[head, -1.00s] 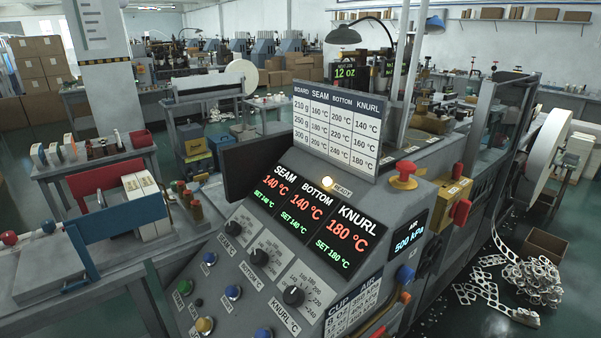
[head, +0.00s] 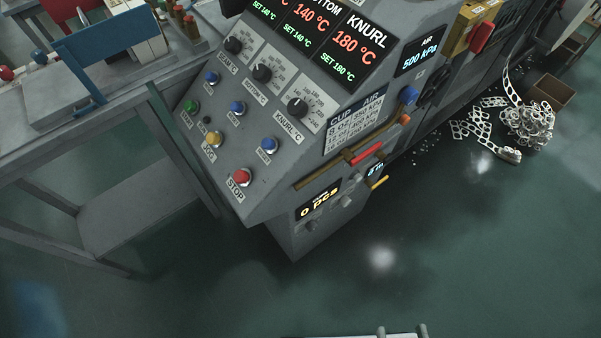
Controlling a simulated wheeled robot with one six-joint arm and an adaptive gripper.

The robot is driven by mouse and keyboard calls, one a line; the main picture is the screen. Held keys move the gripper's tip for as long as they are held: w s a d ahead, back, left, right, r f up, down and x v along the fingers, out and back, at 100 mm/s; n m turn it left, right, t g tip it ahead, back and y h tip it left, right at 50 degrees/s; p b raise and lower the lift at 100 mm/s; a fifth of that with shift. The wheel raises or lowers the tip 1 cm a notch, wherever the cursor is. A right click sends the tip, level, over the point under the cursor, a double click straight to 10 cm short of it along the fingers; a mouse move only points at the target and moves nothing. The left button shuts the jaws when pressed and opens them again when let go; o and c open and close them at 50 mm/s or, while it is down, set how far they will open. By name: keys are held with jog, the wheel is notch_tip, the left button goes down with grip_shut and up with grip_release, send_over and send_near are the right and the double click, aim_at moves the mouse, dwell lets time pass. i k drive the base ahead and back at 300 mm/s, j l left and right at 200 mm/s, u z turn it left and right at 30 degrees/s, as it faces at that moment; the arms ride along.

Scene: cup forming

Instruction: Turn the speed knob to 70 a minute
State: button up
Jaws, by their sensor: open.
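The forming machine's control panel (head: 222,150) fills the upper middle of the head view. Three black knobs are on it: the seam knob (head: 233,45), the bottom knob (head: 262,73) and the knurl knob (head: 297,107). On the lower front, a small display (head: 319,200) reads 0 pcs, with a small grey knob (head: 311,226) below it. Another small grey knob (head: 346,200) sits to its right, below a partly hidden blue-lit display (head: 375,170). I cannot read a speed label or setting.
Coloured buttons, including a red stop button (head: 241,177), dot the panel. A red-handled lever (head: 366,153) juts from the front edge. A grey table (head: 60,140) stands left. Scrap strip and a cardboard box (head: 545,90) lie at upper right. The floor in front is clear.

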aim_at(311, 227)
jog(key=k+j+u, duration=0.1)
jog(key=k, duration=0.3)
jog(key=k+j+u, duration=0.1)
jog(key=k, duration=0.3)
jog(key=i+l+u, duration=0.1)
jog(key=u, duration=0.6)
jog(key=i+l+u, duration=0.1)
jog(key=l+u, duration=0.3)
jog(key=l, duration=0.35)
jog(key=l+u, duration=0.4)
jog(key=l, duration=0.35)
jog(key=k+l, duration=0.1)
jog(key=l, duration=0.75)
